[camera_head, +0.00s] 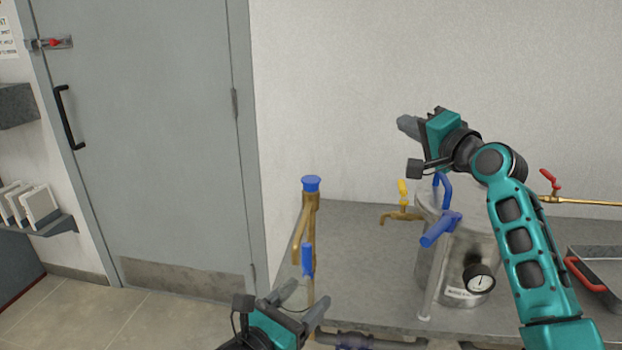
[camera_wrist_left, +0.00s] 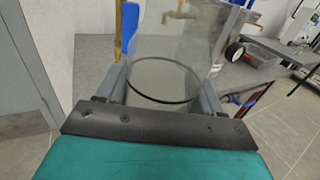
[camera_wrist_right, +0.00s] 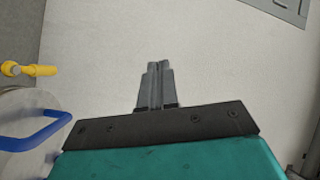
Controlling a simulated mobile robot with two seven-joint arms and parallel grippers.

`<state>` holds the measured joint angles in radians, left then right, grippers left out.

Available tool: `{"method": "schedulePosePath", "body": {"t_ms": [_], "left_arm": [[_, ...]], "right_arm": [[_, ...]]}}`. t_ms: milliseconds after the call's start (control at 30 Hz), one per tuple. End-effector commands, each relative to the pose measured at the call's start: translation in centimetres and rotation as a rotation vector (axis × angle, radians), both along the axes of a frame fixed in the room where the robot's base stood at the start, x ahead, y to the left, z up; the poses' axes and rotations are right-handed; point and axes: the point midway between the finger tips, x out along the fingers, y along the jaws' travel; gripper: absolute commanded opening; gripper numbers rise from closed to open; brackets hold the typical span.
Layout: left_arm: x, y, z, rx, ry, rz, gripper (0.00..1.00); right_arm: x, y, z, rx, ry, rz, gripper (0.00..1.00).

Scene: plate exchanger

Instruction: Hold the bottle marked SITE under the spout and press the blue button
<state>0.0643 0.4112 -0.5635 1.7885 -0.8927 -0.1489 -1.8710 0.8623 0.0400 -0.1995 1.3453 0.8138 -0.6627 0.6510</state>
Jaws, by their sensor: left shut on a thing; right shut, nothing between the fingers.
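A clear glass bottle (camera_wrist_left: 165,82) is between the fingers of my left gripper (camera_head: 296,306), which is shut on it. The bottle (camera_head: 292,294) shows only partly in the head view, and no SITE mark is readable. A brass post carries the blue button (camera_head: 311,184) on its top. Its brass spout (camera_head: 300,238) slants down on the left, with the bottle below it; the exact alignment is unclear. My right gripper (camera_head: 405,124) is shut and empty, up and right of the button, in front of the wall. Its closed fingers (camera_wrist_right: 156,85) show in the right wrist view.
A steel vessel (camera_head: 469,240) with blue handles and a gauge stands on the grey bench (camera_head: 365,265) below my right arm. A yellow-handled tap (camera_head: 402,203) is behind it. A tray (camera_head: 598,262) and red-handled valve (camera_head: 550,180) are right. A grey door (camera_head: 150,130) is left.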

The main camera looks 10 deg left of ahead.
Motion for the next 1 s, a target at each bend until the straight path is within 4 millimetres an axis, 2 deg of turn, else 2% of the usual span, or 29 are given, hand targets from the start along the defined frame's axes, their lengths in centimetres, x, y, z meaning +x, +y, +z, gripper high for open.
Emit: {"method": "schedulePosePath", "body": {"t_ms": [33, 200, 300, 400, 533, 700, 1000], "left_arm": [[0.0, 0.0, 0.0, 0.000, 0.000, 0.000, 0.36], [0.0, 0.0, 0.0, 0.000, 0.000, 0.000, 0.36], [0.0, 0.0, 0.0, 0.000, 0.000, 0.000, 0.36], [0.0, 0.0, 0.0, 0.000, 0.000, 0.000, 0.36], [0.0, 0.0, 0.0, 0.000, 0.000, 0.000, 0.36], [0.0, 0.0, 0.0, 0.000, 0.000, 0.000, 0.36], [0.0, 0.0, 0.0, 0.000, 0.000, 0.000, 0.36]], "right_arm": [[-0.1, 2.6, 0.9, -0.037, 0.029, 0.053, 0.00], [-1.8, 10.7, 2.2, -0.226, 0.171, 0.202, 0.00], [-3.2, 14.0, 2.7, -0.364, 0.259, 0.242, 0.00], [-4.5, 15.9, 3.0, -0.494, 0.336, 0.247, 0.00], [-5.7, 16.9, 3.4, -0.625, 0.411, 0.215, 0.00], [-6.5, 17.0, 3.8, -0.712, 0.464, 0.174, 0.00], [-6.7, 17.0, 3.8, -0.727, 0.475, 0.166, 0.00]]}}
